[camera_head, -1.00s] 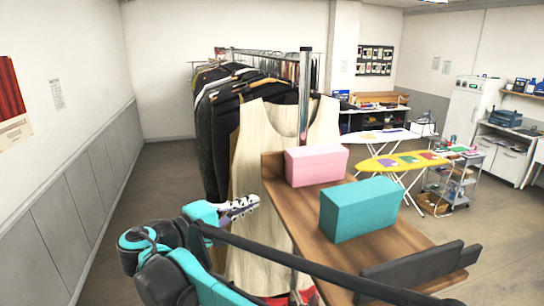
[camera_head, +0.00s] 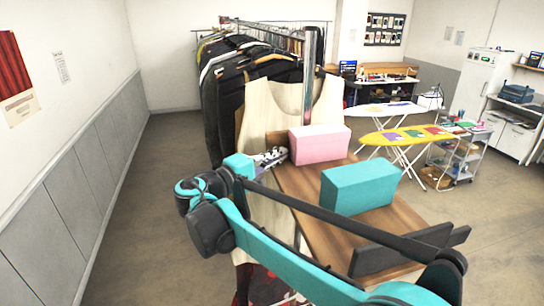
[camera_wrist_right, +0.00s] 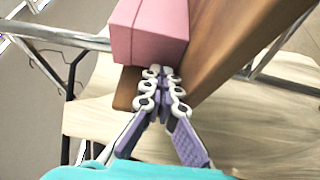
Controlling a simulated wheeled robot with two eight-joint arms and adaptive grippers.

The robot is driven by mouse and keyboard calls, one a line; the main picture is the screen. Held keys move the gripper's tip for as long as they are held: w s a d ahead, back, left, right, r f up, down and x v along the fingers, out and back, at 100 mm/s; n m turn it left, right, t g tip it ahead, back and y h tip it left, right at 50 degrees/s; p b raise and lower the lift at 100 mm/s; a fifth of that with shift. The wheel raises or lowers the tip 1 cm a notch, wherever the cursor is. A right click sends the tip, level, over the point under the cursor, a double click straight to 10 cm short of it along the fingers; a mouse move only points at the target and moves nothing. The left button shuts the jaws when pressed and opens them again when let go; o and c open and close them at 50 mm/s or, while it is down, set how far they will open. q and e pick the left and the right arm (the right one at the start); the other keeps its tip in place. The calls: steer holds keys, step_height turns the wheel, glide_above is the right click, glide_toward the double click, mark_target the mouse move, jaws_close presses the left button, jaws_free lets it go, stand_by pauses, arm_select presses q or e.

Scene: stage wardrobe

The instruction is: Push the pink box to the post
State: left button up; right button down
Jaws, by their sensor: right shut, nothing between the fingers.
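The pink box (camera_head: 320,144) lies near the far end of a wooden board (camera_head: 302,182). The metal post (camera_head: 309,75) rises behind it; a gap between them cannot be judged. My right gripper (camera_head: 284,153) is at the box's left end in the head view. In the wrist view its fingertips (camera_wrist_right: 162,72) are together and empty, at the lower edge of the pink box (camera_wrist_right: 150,32); they look touching or nearly so. My left gripper is not in view.
A teal box (camera_head: 360,188) sits on the board nearer me, close to the pink box. Dark slabs (camera_head: 392,254) stand at the board's near end. A clothes rack with dark garments (camera_head: 228,100) and a cream garment (camera_head: 258,100) is behind. An ironing board (camera_head: 405,136) stands right.

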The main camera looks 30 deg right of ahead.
steer(key=shift+s+d, duration=0.55)
steer(key=shift+d, duration=0.35)
steer(key=shift+a+f, duration=0.1)
steer(key=shift+a, duration=0.05)
